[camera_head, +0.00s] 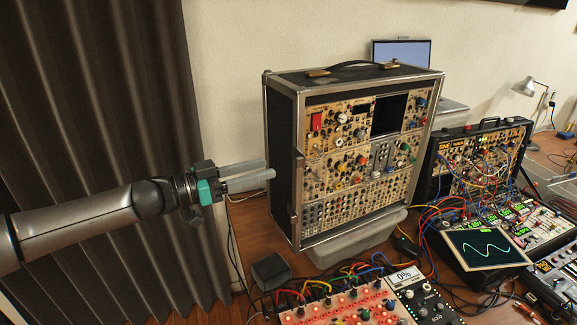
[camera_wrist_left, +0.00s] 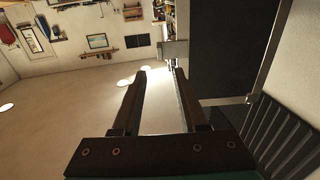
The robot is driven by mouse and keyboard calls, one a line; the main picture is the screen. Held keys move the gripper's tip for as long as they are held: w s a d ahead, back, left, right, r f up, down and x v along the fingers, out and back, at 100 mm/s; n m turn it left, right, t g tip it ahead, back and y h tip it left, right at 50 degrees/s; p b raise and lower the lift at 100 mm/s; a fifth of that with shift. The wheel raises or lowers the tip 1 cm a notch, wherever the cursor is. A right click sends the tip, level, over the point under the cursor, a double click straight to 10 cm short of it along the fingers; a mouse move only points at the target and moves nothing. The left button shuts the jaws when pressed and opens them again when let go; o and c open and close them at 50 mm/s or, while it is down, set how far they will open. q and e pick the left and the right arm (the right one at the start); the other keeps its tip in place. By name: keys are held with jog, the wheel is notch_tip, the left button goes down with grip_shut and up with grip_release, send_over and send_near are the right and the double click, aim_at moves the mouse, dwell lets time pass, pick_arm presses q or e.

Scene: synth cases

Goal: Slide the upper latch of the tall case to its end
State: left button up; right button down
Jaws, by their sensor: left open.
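The tall case (camera_head: 283,150) stands upright, its panel of knobs facing front and its dark left side toward my arm. The upper latch (camera_head: 299,164) is a small metal piece on the left front edge, about halfway up. My left gripper (camera_head: 268,169) is open and empty, just left of the case at about the latch's height. In the left wrist view, the open fingers (camera_wrist_left: 160,73) point along the dark case side (camera_wrist_left: 235,50). A pale metal piece (camera_wrist_left: 173,48) shows past the fingertips; I cannot tell which latch it is. My right gripper is out of view.
A second metal piece (camera_head: 293,226) sits lower on the same edge. A grey bin (camera_head: 355,245) is under the case. A small dark box (camera_head: 271,271), a red-panelled synth (camera_head: 345,309) and cables crowd the front.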

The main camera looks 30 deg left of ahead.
aim_at(296, 160)
pick_arm(q)
jog(key=shift+x, duration=3.55)
grip_shut()
